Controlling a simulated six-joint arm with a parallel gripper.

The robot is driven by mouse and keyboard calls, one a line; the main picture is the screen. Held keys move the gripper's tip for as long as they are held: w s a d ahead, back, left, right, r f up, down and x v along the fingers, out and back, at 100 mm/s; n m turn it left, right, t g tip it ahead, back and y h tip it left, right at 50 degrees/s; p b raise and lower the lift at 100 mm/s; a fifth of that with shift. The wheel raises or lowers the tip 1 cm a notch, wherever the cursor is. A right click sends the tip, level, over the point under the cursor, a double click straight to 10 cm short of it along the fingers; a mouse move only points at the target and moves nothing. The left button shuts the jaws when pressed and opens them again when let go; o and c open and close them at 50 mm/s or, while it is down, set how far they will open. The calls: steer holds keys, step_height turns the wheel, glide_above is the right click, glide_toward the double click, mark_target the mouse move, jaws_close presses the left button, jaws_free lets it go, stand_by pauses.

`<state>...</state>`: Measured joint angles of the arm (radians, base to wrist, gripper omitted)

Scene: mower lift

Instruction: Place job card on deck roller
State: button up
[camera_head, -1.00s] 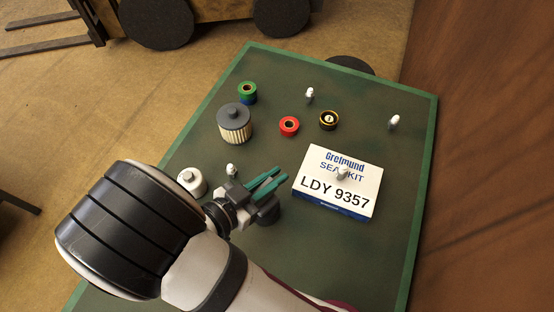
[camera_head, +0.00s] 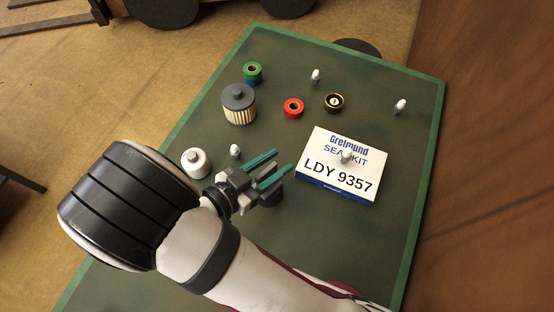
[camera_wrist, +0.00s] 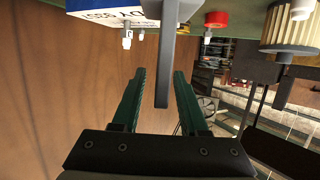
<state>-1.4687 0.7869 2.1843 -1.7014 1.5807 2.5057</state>
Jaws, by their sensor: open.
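No separate job card or roller can be told with certainty. A white and blue box (camera_head: 340,172) with printed lettering, "SEAL KIT" and "LDY 9357", lies on the green table (camera_head: 300,235); a small white-tipped peg (camera_head: 346,157) shows at its middle. My gripper (camera_head: 277,164) is open just left of the box, apart from it in the picture. In the wrist view my gripper (camera_wrist: 158,75) has its two teal fingers spread. A grey bar (camera_wrist: 170,60) shows between them; I cannot tell what it is or whether anything touches it.
A pleated filter (camera_head: 238,105), a green and blue ring (camera_head: 252,71), a red ring (camera_head: 293,108) and a black and yellow ring (camera_head: 334,102) stand farther back. Several white-tipped pegs are scattered. The front table area is clear.

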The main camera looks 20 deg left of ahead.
steer(key=v, duration=1.1)
steer(key=w+d+r+m+g+h, duration=0.1)
steer(key=w+d+r+g+h, duration=0.1)
steer(key=d+g, duration=0.45)
steer(key=w+d+r+m+g+h, duration=0.1)
steer(key=w+d+r+g, duration=0.2)
steer(key=d, duration=0.7)
steer(key=s+d+r+n+g+y, duration=0.1)
steer(key=s+d+r+g+y, duration=0.1)
steer(key=s+d+g+y, duration=0.2)
steer(key=s+d+y, duration=0.1)
steer(key=d+y, duration=0.2)
steer(key=y, duration=0.3)
steer(key=shift+s+y, duration=0.2)
steer(key=shift+y, duration=0.1)
